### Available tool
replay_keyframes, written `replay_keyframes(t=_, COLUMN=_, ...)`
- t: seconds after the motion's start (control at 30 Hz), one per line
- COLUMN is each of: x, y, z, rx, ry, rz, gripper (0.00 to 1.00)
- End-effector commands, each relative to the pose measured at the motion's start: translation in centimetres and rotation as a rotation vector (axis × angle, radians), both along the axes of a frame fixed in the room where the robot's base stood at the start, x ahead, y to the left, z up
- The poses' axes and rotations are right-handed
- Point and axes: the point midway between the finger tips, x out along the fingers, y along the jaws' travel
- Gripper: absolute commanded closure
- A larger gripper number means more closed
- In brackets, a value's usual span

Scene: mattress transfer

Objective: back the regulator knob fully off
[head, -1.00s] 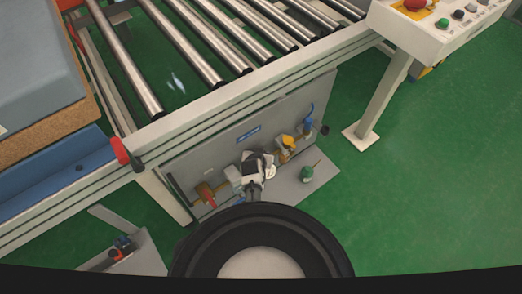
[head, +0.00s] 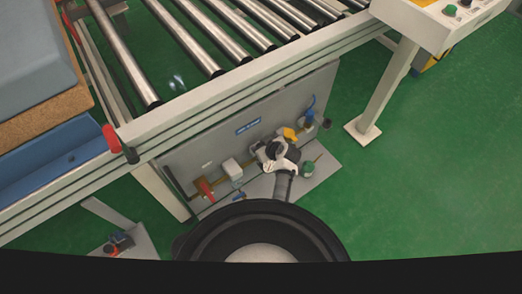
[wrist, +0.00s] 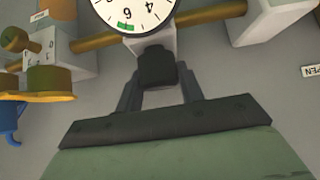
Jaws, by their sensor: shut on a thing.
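The regulator knob (wrist: 157,62) is a short black cylinder below a white round gauge (wrist: 135,12) in the wrist view. My gripper (wrist: 158,78) is shut on it, with one dark finger on either side. In the head view my gripper (head: 275,155) is at the pipe run on the grey panel (head: 200,150). My wrist hides the knob there. The gauge is partly cut off at the top of the wrist view.
A yellow valve handle (head: 290,134) and a blue fitting (head: 308,117) are right of my gripper. A white block (head: 232,168) and red handle (head: 204,187) are left. The roller conveyor (head: 190,45) is above.

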Motion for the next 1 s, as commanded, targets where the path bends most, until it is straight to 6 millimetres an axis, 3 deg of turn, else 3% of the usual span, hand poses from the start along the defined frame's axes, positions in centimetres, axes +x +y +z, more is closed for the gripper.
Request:
replay_keyframes(t=0.03, x=0.08, y=-0.16, z=-0.70, rx=0.000, ry=0.000, rz=0.041, gripper=0.85)
replay_keyframes(t=1.0, x=0.01, y=-0.14, z=-0.54, rx=-0.005, ry=0.004, rz=0.931, gripper=0.85)
